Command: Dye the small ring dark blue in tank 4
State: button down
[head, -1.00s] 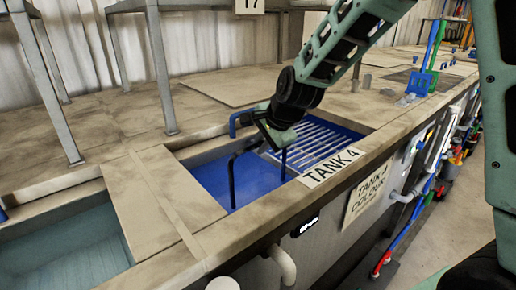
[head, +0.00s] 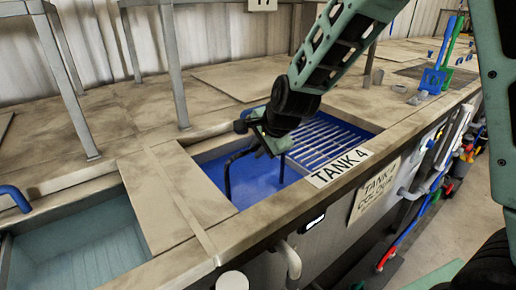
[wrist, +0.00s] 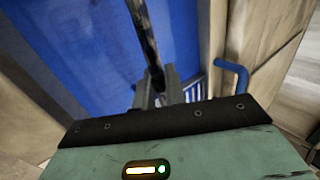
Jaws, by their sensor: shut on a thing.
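Tank 4 (head: 262,185) holds dark blue liquid; its label (head: 340,167) lies on the front rim. My gripper (head: 272,146) is over the tank, shut on a dark bent rod (head: 240,155). The rod's left leg runs down into the blue liquid, and a second thin leg drops on the right. In the wrist view the rod (wrist: 146,35) passes from between the jaws (wrist: 155,92) across the blue. Whatever hangs at the rod's lower end is hidden under the liquid. I cannot see the small ring.
A slatted rack (head: 325,138) fills the tank's right part. A blue bent pipe (wrist: 236,75) stands at the tank edge. A pale teal tank (head: 75,255) lies to the left, past a flat bench strip (head: 165,200). Metal legs (head: 165,65) stand behind.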

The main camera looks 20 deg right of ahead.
jog(key=shift+w+d+r+b, duration=0.1)
jog(key=shift+w+d+b, duration=0.3)
jog(key=shift+d, duration=0.45)
